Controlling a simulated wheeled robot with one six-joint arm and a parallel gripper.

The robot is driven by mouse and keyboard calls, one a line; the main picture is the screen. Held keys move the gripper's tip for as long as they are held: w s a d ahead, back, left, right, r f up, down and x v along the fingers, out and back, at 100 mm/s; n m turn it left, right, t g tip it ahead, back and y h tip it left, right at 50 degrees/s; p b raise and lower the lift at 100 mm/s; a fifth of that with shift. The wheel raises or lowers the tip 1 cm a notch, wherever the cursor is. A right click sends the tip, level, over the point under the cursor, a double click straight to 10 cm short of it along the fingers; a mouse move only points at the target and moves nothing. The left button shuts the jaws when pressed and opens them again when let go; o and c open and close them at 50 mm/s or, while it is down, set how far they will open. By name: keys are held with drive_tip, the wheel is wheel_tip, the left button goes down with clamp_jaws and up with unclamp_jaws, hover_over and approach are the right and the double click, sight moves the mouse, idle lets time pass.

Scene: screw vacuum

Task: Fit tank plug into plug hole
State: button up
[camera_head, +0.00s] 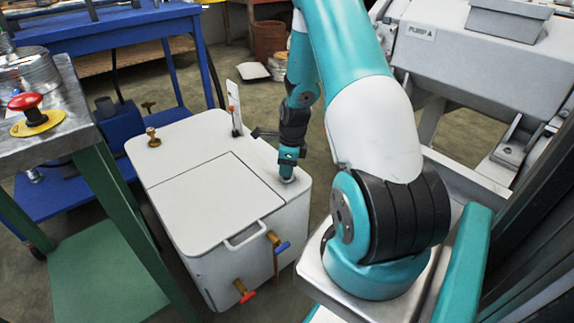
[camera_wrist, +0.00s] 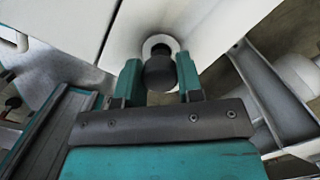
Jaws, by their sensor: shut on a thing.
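The white tank (camera_head: 200,195) stands on the floor in the middle of the head view. My gripper (camera_head: 288,172) points down at the tank's right corner. In the wrist view my gripper (camera_wrist: 159,68) has its two teal fingers shut on the tank plug (camera_wrist: 160,73), a dark rounded piece. A pale round ring (camera_wrist: 160,43) on the white surface lies just beyond the plug, in line with it. The plug hides part of the ring, and the hole itself is not clearly seen. I cannot tell whether the plug is in the hole or just above it.
A brass fitting (camera_head: 153,138) and an upright gauge-like piece (camera_head: 235,110) stand on the tank top. A handle (camera_head: 246,236) and valves with blue (camera_head: 282,247) and red (camera_head: 248,297) levers are on its front. A metal-topped bench (camera_head: 70,125) is at left.

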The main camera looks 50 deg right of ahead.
drive_tip(key=shift+f+b, duration=0.55)
drive_tip(key=shift+f, duration=0.85)
drive_tip(key=o, duration=1)
drive_tip(key=r+p, duration=0.2)
drive_tip(key=r, duration=0.3)
drive_tip(key=s+r+p, duration=0.1)
drive_tip(key=r+p, duration=0.1)
drive_tip(key=r, duration=0.4)
drive_tip(key=d+r+p, duration=0.1)
drive_tip(key=r+p, duration=0.1)
drive_tip(key=r, duration=0.4)
drive_tip(key=shift+s+r, duration=0.15)
drive_tip(key=shift+s, duration=0.25)
